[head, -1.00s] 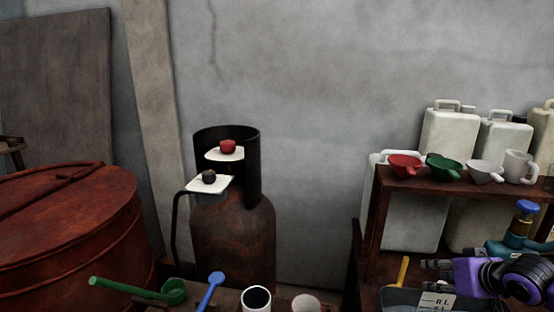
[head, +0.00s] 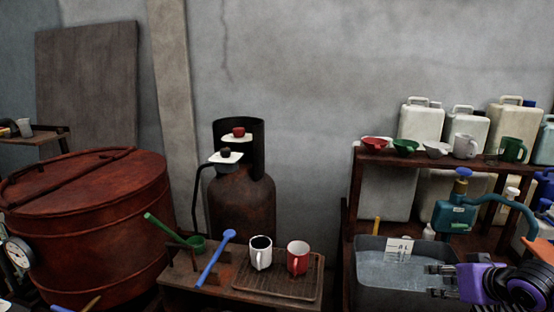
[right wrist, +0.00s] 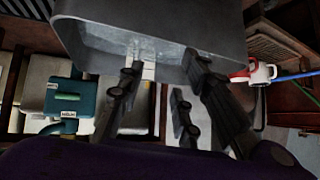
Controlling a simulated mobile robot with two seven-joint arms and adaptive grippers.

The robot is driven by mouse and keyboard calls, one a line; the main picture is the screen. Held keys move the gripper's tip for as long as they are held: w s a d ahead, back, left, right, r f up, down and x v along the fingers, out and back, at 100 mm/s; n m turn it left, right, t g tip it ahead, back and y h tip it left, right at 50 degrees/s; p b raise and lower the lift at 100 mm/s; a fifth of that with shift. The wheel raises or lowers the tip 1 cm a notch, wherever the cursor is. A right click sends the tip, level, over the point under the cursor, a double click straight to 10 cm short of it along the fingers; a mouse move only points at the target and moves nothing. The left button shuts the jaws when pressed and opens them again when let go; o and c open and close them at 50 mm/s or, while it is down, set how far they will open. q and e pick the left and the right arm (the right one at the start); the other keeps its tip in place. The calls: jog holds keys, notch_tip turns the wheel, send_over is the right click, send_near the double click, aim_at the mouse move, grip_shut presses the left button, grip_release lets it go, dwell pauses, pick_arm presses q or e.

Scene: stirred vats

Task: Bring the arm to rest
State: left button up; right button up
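My right gripper (head: 432,281) comes in from the right edge in the head view, with a purple body and dark fingers. It is at the right front of a grey tub (head: 362,288), covering part of it. In the right wrist view, my right gripper (right wrist: 162,62) has its fingers spread apart with nothing held between them. The tub wall (right wrist: 215,30) and a white label lie beyond the fingertips there; I cannot tell whether they touch. My left gripper is not in view.
A teal pump (head: 455,216) stands behind the tub. A shelf (head: 430,163) carries bowls and cups. A rusty drum (head: 90,240) is left.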

jog(key=s+a+f+n+t+p, duration=0.1)
jog(key=s+a+f+n+p, duration=0.3)
jog(key=s+a+f, duration=0.95)
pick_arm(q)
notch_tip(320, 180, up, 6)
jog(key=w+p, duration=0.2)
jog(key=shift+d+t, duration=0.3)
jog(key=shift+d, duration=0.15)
pick_arm(e)
jog(key=s+a+f+m, duration=0.1)
jog(key=s+a+f, duration=0.2)
jog(key=s, duration=0.5)
jog(key=s+a+f+m+g, duration=0.1)
jog(key=s+a, duration=0.3)
jog(key=s, duration=0.5)
jog(key=s+a+f+m, duration=0.1)
jog(key=s+a+f, duration=0.2)
jog(key=s, duration=0.5)
jog(key=shift+s+a+f+g+h, duration=0.15)
jog(key=shift+f+g+h, duration=0.25)
jog(key=shift+f, duration=0.45)
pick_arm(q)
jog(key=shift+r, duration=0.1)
